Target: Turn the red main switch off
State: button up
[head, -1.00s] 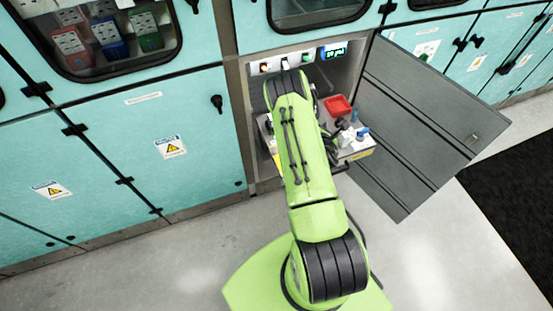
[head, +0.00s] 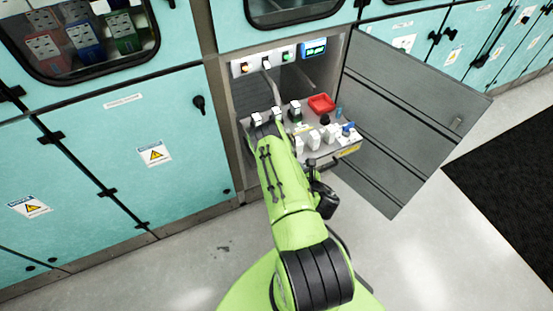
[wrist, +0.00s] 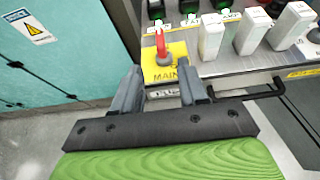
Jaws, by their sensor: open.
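The red main switch (wrist: 161,44) shows in the wrist view as an upright red handle on a grey round base. It sits on a yellow plate (wrist: 178,73) marked "MAIN" at the left front of the pulled-out module. My gripper (wrist: 165,82) is open and empty. Its two fingers point at the yellow plate, one to each side of the switch's line, with the switch just beyond the tips. In the head view my green arm hides the switch, and the fingers are not clearly visible there.
White blocks (wrist: 250,32) stand right of the switch. The module holds a red tray (head: 321,103). The grey cabinet door (head: 400,120) hangs open on the right. A teal cabinet front (wrist: 60,50) is on the left. A bent black handle (wrist: 272,88) juts from the module's front.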

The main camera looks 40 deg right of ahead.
jog(key=b+x, duration=0.3)
jog(key=x, duration=0.9)
jog(key=shift+s+f, duration=0.1)
jog(key=shift+w+d+f, duration=0.15)
jog(key=shift+w, duration=0.5)
grip_shut()
